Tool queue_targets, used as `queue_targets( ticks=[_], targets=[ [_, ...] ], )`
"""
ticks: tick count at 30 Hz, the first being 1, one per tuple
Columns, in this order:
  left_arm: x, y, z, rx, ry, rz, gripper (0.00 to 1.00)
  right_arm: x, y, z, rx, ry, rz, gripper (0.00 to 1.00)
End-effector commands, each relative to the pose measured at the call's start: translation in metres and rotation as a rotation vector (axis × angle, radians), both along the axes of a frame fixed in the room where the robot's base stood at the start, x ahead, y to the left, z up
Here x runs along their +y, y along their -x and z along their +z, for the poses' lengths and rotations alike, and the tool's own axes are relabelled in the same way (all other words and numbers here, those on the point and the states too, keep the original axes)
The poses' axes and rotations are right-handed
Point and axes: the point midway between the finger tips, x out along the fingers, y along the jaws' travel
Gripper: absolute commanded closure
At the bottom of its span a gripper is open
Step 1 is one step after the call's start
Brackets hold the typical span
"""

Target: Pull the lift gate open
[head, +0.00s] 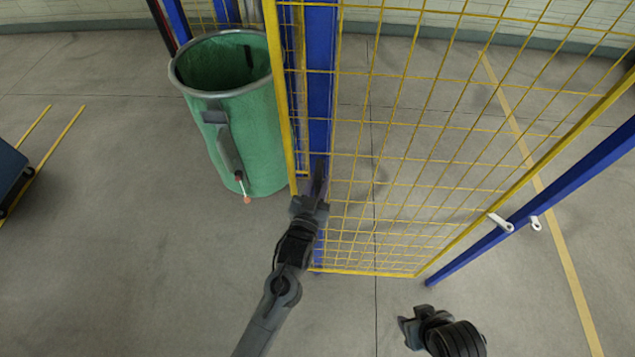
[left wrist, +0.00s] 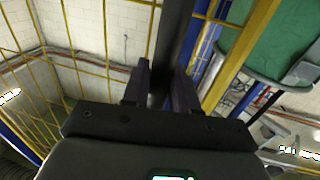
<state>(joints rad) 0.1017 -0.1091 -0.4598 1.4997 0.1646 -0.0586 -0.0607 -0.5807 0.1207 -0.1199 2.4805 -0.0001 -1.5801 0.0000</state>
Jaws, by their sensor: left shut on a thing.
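The lift gate (head: 400,155) looks like a yellow wire-mesh panel in a yellow frame, beside a blue upright (head: 320,75). A dark bar-like handle (head: 319,176) stands at the gate's near left side. My left gripper (head: 313,203) is shut on this handle. In the left wrist view the dark handle (left wrist: 174,45) runs up between the two fingers of my left gripper (left wrist: 161,92). My right gripper (head: 408,328) is low in the head view, apart from the gate; its jaw opening is unclear.
A green bin (head: 240,140) with a grey rim stands just left of the gate. A blue post (head: 570,190) slants at the right, with white fittings (head: 500,222) near the gate's frame. The grey floor (head: 120,240) at the left front is largely clear.

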Motion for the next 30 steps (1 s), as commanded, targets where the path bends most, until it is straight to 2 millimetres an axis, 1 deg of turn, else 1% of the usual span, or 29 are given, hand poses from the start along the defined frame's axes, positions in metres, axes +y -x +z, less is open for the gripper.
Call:
queue_targets(
  ticks=[14,15,17,18,26,30],
  targets=[
    [-0.0001,0.0003,-0.0002,0.001,-0.001,0.009,1.00,0.0003,0.0001,0.0004,0.000,0.000,0.001,0.57],
    [0.0000,0.0003,-0.0002,0.001,-0.001,0.009,0.71,0.0003,0.0001,0.0004,0.000,0.000,0.001,0.57],
    [0.0001,0.0003,-0.0002,0.001,-0.001,0.009,0.61,0.0003,0.0001,0.0004,0.000,0.000,0.001,0.57],
    [0.0001,0.0003,-0.0002,0.001,-0.001,0.009,0.55,0.0003,0.0001,0.0004,0.000,0.000,0.001,0.57],
    [0.0002,0.0004,-0.0002,0.001,-0.001,0.009,0.54,0.0002,0.0000,0.0003,0.000,0.000,0.001,0.57],
    [0.0017,0.0049,-0.0016,0.002,-0.002,0.009,0.54,0.0002,-0.0001,-0.0007,0.000,0.000,0.001,0.57]
  ],
)
